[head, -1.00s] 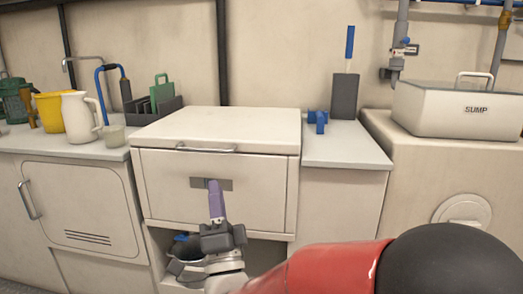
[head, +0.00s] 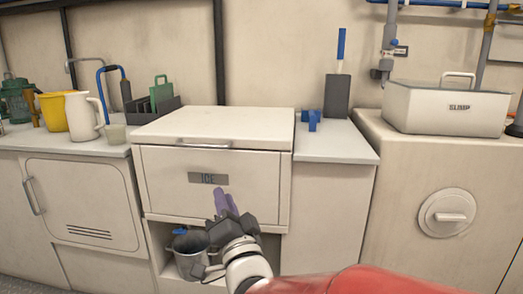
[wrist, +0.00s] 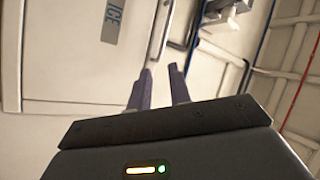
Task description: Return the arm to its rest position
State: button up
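My gripper (head: 227,201) is in front of the white cabinet marked ICE, below its label plate in the head view. Its two purple fingers also show in the wrist view (wrist: 158,90), apart, with nothing between them. My red arm reaches in from the lower right of the head view. The ICE cabinet (head: 255,190) has a closed lid with a bar handle (head: 204,143).
A grey metal pot (head: 188,262) stands in the open shelf below the ICE cabinet. The left counter holds a white pitcher (head: 80,117), a yellow container (head: 53,112) and a dark rack (head: 153,112). A SUMP box (head: 440,110) sits at right.

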jog(key=s+d+f+n+g+h, duration=0.3)
jog(key=s+d+f+g, duration=0.2)
jog(key=d, duration=0.3)
jog(key=s+d+f+n+g+h, duration=0.2)
jog(key=s+d+f+g+h, duration=0.25)
jog(key=d, duration=0.45)
jog(key=s+d+f+n+g+p, duration=0.1)
jog(key=s+d+g, duration=0.2)
jog(key=s, duration=0.3)
jog(key=s+d+f+g, duration=0.2)
jog(key=s+d, duration=0.1)
jog(key=s, duration=0.3)
notch_tip(320, 180, up, 13)
jog(key=p, duration=1.2)
jog(key=shift+w+p, duration=0.2)
jog(key=shift+p, duration=0.15)
jog(key=shift+a, duration=0.1)
